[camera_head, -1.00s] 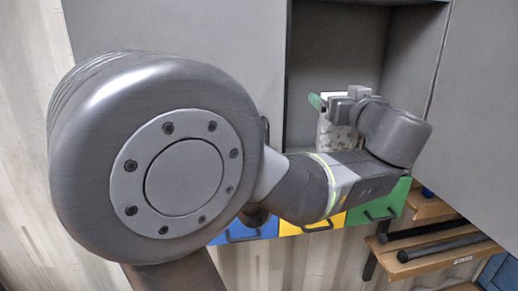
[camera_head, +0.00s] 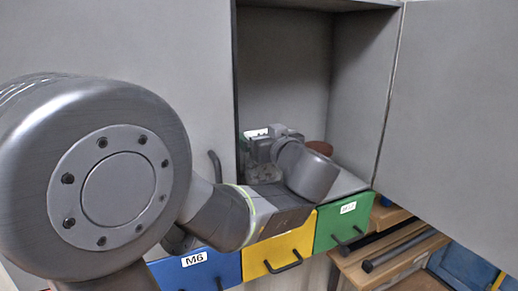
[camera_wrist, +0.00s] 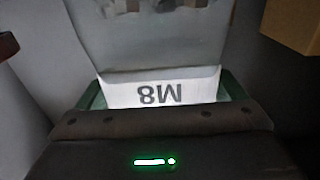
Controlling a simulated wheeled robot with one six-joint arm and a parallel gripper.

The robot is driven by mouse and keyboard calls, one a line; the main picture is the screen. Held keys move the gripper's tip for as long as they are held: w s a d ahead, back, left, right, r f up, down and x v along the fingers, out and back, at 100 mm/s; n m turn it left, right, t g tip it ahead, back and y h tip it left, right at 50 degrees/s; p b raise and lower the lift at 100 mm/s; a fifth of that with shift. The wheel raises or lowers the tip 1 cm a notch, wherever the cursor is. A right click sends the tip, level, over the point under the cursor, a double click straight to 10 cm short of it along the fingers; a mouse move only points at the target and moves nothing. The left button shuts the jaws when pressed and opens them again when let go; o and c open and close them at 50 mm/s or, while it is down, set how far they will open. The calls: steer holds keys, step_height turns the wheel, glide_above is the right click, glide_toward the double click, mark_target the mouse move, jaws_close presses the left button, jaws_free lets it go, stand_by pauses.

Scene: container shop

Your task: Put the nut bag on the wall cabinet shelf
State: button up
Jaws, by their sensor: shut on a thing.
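The nut bag, a clear bag with a white label reading M8 upside down, fills the middle of the wrist view (camera_wrist: 160,50). Nuts show faintly at its far end. My gripper (camera_wrist: 165,98) is shut on the labelled end of the bag. In the head view my gripper (camera_head: 258,147) is inside the opening of the grey wall cabinet (camera_head: 285,60), low and near its left side. The shelf (camera_head: 347,183) shows as a light strip at the right. I cannot tell whether the bag touches it.
The cabinet's right door (camera_head: 450,140) stands open. A reddish-brown round object (camera_head: 316,154) is inside, right of my gripper. A cardboard box (camera_wrist: 293,25) shows in the wrist view. Blue (camera_head: 205,272), yellow (camera_head: 275,250) and green (camera_head: 343,222) drawers are below. The upper cabinet space is empty.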

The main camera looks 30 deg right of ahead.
steer(key=shift+f, duration=1.45)
steer(key=shift+f, duration=0.15)
steer(key=o, duration=1.2)
steer(key=shift+r, duration=0.3)
steer(key=shift+s+f, duration=0.1)
steer(key=shift+s, duration=0.25)
steer(key=s, duration=0.3)
steer(key=s+a+b, duration=0.1)
steer(key=s, duration=0.7)
steer(key=shift+s+a, duration=0.1)
steer(key=shift+a, duration=0.05)
